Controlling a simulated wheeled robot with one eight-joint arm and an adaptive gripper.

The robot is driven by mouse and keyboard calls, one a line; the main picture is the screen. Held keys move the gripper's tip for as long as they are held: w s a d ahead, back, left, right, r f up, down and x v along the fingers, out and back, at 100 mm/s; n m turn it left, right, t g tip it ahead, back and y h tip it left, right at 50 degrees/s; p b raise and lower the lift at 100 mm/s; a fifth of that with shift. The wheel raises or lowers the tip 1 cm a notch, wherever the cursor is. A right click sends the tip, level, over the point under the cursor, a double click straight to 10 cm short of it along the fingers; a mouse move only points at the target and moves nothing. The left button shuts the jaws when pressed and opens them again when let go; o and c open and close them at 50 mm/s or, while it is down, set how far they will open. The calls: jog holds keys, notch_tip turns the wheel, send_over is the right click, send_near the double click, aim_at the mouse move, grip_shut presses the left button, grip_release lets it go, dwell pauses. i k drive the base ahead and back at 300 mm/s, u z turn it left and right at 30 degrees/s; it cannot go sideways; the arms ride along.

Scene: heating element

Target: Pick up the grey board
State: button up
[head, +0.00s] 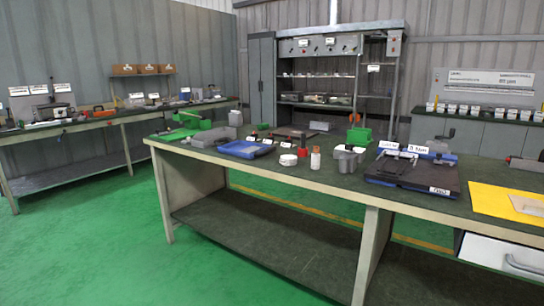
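Several flat grey pieces lie on the dark green top of the near workbench (300,188), and I cannot tell which one is the grey board. A flat grey slab (208,137) lies near the bench's left end, beside green parts. A smaller flat grey piece (321,126) lies near the back edge, left of a green block. A pale flat piece (528,206) rests on a yellow sheet (488,201) at the right, partly cut off by the frame. My gripper is not in view.
On the near bench are a blue tray (245,149), a white-capped bottle (315,158), a green block (359,136) and a dark labelled fixture (412,172). A white drawer (500,262) sits below at right. Green floor (95,220) is open at left, before another bench (100,120).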

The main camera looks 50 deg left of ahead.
aim_at(253, 148)
jog(key=u, duration=2.95)
jog(key=i, duration=1.05)
jog(key=u, duration=0.25)
jog(key=i, duration=1.15)
jog(key=z, duration=0.45)
